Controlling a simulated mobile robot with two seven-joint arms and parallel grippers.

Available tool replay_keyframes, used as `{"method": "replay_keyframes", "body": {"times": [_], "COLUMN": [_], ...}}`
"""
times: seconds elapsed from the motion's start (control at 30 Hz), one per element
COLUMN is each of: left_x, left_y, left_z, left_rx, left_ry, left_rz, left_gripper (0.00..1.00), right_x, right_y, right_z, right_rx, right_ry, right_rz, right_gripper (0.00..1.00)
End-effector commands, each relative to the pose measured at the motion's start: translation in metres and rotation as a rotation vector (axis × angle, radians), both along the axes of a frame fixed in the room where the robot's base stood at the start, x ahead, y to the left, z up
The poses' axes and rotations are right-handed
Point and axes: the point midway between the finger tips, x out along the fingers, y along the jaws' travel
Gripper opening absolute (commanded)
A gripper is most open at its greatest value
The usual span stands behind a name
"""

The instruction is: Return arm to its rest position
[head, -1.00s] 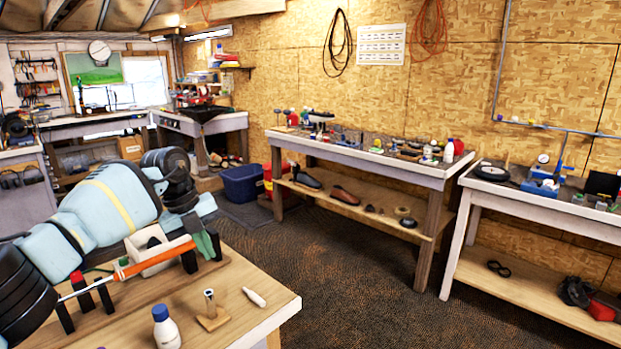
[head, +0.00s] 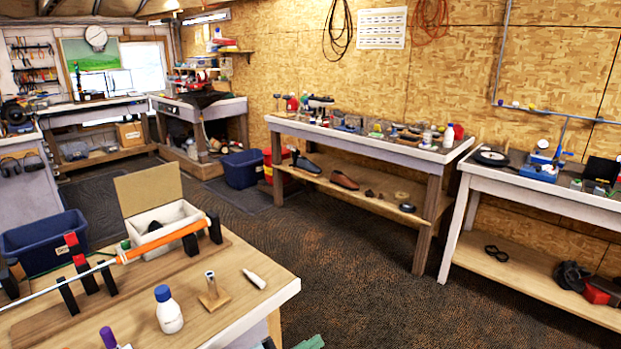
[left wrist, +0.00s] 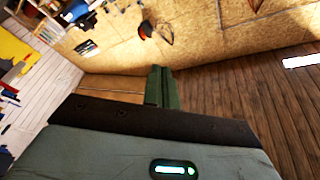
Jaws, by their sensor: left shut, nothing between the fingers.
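My left gripper (left wrist: 160,86) shows in the left wrist view with its green fingers together and nothing between them. In the head view only small green parts of it (head: 310,342) show at the bottom edge, beyond the bench's near right corner; the rest of the arm is out of view. A golf club with an orange grip (head: 163,243) lies across black and red supports on the wooden bench (head: 235,310). The gripper is apart from the club. My right gripper is in neither view.
On the bench are a white bin (head: 160,222), a blue-capped bottle (head: 169,312), a wooden stand with a metal tube (head: 212,292) and a white tube (head: 254,279). A blue tub (head: 45,240) stands behind. A workbench (head: 370,145) lines the wall; the floor between is clear.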

Motion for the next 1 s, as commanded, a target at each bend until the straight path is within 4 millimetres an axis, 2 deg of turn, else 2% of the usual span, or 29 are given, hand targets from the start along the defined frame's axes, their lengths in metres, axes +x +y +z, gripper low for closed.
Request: {"method": "replay_keyframes", "body": {"times": [0.27, 0.37, 0.47, 0.63, 0.8, 0.9, 1.0], "left_x": [-0.043, -0.069, -0.102, -0.172, -0.233, -0.253, -0.262], "left_y": [0.066, 0.094, 0.122, 0.166, 0.194, 0.202, 0.205], "left_z": [-0.072, -0.103, -0.135, -0.183, -0.21, -0.217, -0.22], "left_rx": [-0.159, -0.177, -0.18, -0.152, -0.114, -0.098, -0.09], "left_ry": [0.356, 0.501, 0.652, 0.911, 1.104, 1.165, 1.193], "left_rz": [0.387, 0.518, 0.639, 0.81, 0.909, 0.936, 0.947], "left_gripper": [0.0, 0.0, 0.0, 0.0, 0.0, 0.0, 0.0], "right_x": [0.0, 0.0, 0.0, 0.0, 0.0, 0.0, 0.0], "right_y": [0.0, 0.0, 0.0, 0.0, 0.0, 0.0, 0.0], "right_z": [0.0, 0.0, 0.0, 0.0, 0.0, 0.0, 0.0], "right_rx": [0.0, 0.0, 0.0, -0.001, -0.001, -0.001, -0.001], "right_ry": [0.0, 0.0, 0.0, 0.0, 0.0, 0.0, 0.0], "right_rz": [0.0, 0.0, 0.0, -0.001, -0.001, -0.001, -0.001], "right_gripper": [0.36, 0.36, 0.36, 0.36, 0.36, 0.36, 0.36]}}
